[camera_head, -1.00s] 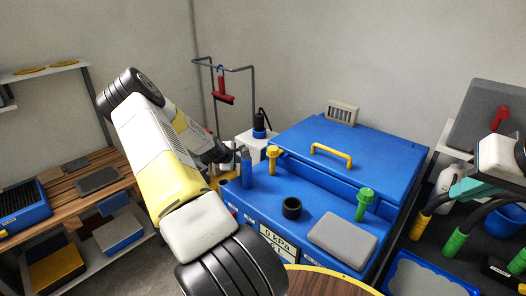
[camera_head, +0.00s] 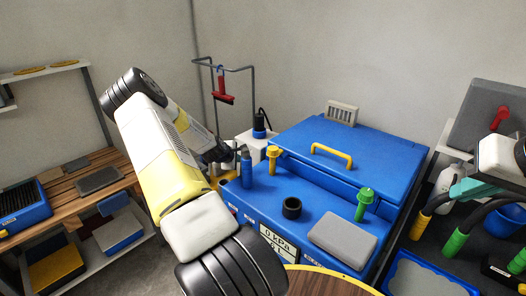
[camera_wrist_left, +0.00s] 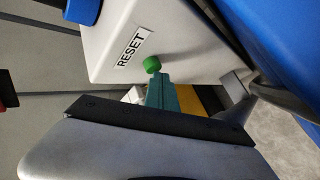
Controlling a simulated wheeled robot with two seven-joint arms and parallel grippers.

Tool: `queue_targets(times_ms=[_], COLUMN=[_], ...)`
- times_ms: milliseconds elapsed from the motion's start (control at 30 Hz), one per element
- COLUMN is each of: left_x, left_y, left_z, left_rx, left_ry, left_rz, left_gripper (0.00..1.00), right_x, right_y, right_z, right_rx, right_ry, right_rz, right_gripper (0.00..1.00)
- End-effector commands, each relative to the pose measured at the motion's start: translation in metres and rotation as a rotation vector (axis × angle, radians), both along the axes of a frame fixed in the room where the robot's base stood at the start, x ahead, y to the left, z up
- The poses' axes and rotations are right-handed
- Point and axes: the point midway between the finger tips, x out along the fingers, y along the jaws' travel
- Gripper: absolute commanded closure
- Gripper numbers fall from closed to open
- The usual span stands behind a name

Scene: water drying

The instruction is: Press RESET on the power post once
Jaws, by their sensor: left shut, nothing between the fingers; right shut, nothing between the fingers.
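The power post (camera_head: 246,142) is a white box behind the left front of the blue cabinet. The left wrist view shows its white face (camera_wrist_left: 110,58) with a RESET label (camera_wrist_left: 131,50) and a green button (camera_wrist_left: 152,64) beside it. My left gripper (camera_wrist_left: 160,80) is shut and empty, its teal fingertips right at the button's edge; I cannot tell whether they touch it. In the head view my left arm and the post hide the button. My right gripper (camera_head: 464,190) is partly in view at the right, its teal fingers shut and empty.
The blue cabinet (camera_head: 335,165) with a yellow handle fills the middle and stands close to the post. A dark plug with a blue base (camera_head: 259,130) sits on the post. A metal stand with a red hanging piece (camera_head: 222,92) is behind. Wooden shelving (camera_head: 85,195) is at left.

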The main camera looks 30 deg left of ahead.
Motion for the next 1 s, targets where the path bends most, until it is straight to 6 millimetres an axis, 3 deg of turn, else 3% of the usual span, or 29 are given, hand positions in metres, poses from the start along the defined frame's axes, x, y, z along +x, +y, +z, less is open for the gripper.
queue_targets(times_ms=[567, 1000], left_x=[0.003, -0.015], left_y=[-0.001, 0.003], left_z=[0.0, 0.001], left_rx=[0.0, 0.0], left_ry=[-0.001, -0.001], left_rz=[-0.001, -0.001], left_gripper=[1.0, 1.0], right_x=[0.0, 0.0], right_y=[0.0, 0.0], right_z=[0.0, 0.0], right_rx=[0.0, 0.0], right_ry=[0.0, 0.0], right_rz=[0.0, 0.0], right_gripper=[1.0, 1.0])
